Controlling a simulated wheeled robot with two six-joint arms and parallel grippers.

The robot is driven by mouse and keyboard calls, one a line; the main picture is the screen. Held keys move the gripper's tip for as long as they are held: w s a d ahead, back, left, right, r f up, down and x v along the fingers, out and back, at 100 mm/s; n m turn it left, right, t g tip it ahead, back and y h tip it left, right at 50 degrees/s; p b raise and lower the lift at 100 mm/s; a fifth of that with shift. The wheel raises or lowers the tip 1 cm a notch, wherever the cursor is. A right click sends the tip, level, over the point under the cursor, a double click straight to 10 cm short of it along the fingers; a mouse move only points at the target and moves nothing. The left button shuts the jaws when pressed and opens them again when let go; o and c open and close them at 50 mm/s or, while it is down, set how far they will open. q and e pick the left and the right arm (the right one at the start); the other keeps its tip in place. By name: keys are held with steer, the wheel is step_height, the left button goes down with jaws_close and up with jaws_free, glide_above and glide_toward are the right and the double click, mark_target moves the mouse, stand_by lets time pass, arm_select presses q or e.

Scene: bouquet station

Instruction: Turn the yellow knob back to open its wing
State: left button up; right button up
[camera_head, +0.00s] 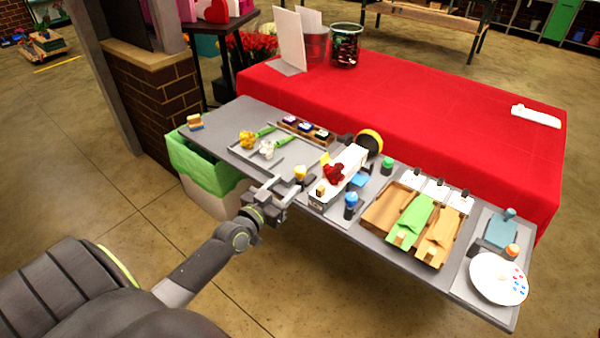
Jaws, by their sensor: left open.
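A small yellow knob (299,172) on a dark base stands near the front edge of the grey table, left of a long white holder (340,180) with a red flower (333,173). A yellow piece (325,158) stands at the holder's left side; I cannot tell which part is the wing. My left gripper (285,184) is open and empty at the table's front edge, just in front of the knob. I cannot tell whether a finger touches it. My right gripper is not in view.
A tray (240,150) with a yellow and a white flower lies to the left. A blue bottle (351,203), a green-capped bottle (387,166), green and brown wraps (412,222) and a white palette (497,280) lie to the right. A red-covered table (440,105) stands behind.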

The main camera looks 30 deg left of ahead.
mark_target(298, 175)
arm_select(q)
steer(key=w+b, duration=0.1)
steer(key=w, duration=0.6)
steer(key=shift+w+d, duration=0.1)
steer(key=shift+w, duration=0.3)
steer(key=c, duration=0.9)
steer(key=p, duration=0.2)
steer(key=n+y+p, duration=0.1)
steer(key=p, duration=0.1)
steer(key=shift+r+y, duration=0.25)
steer(key=shift+y, duration=0.05)
steer(key=shift+f+p, duration=0.2)
steer(key=shift+p, duration=0.35)
